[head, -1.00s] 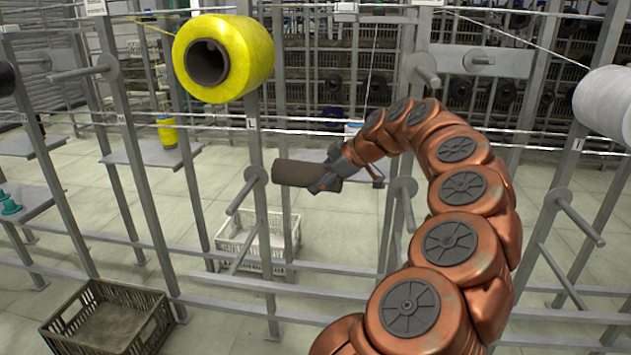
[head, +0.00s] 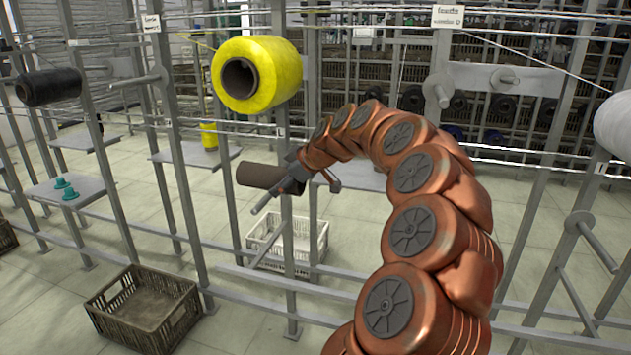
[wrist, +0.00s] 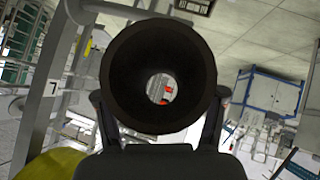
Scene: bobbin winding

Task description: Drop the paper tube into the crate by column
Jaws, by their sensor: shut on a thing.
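My gripper (head: 292,178) is shut on a dark brown paper tube (head: 258,176), which sticks out to the left of it in the head view. In the wrist view the tube (wrist: 116,75) is seen end-on, with a finger on each side of it. A brown-grey crate (head: 128,328) stands on the floor at lower left, near the foot of a grey column (head: 180,180). A white crate (head: 262,262) stands on the floor behind the frame, below the tube. Which crate the task means I cannot tell.
A yellow bobbin (head: 285,75) sits on the frame above the tube. A black bobbin (head: 48,87) is at left, a white one (head: 614,125) at right. Grey posts, bare pegs (head: 265,200) and horizontal rails (head: 330,320) surround my arm. Floor shows around the brown-grey crate.

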